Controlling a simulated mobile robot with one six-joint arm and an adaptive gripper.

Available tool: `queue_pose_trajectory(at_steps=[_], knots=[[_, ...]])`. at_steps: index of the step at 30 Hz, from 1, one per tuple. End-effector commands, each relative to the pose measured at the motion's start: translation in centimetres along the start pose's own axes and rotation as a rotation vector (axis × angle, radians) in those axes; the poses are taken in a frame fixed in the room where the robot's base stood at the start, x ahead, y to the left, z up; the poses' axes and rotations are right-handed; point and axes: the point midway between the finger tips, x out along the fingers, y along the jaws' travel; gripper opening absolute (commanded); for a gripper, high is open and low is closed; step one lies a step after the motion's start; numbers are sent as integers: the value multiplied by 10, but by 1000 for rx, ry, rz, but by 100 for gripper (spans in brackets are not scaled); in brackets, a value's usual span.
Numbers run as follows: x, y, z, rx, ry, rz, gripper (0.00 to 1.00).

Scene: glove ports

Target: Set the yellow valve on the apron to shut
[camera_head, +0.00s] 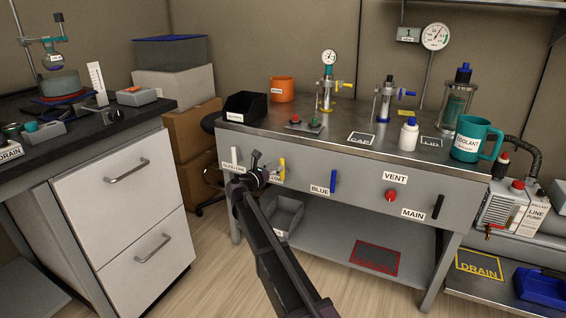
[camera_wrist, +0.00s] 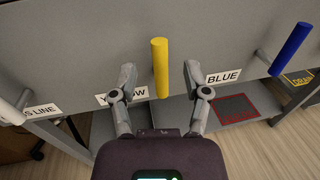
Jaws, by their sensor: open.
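The yellow valve's lever (camera_head: 282,169) is on the grey apron (camera_head: 317,172) under the metal bench top, toward its left. It stands about upright in both views. In the wrist view the yellow lever (camera_wrist: 160,68) is between my two spread fingers, with clear gaps on both sides. My gripper (camera_wrist: 160,80) is open and holds nothing. In the head view my gripper (camera_head: 266,171) is in front of the apron, just left of the lever, and hides part of its label. I cannot tell how deep the lever sits between the fingers.
A white lever (camera_head: 234,156) is left of my gripper; a blue lever (camera_head: 333,181) and a black lever (camera_head: 438,207) are to the right. A red knob (camera_head: 391,195) sits under the VENT label. A grey bin (camera_head: 287,213) stands on the shelf below.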

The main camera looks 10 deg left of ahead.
Motion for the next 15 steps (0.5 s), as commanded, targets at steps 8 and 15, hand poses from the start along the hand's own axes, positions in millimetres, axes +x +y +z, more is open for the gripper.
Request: queue_pose_trajectory(at_steps=[8,15], knots=[[38,1,0,0,0,0,61],[52,0,0,0,0,0,61]])
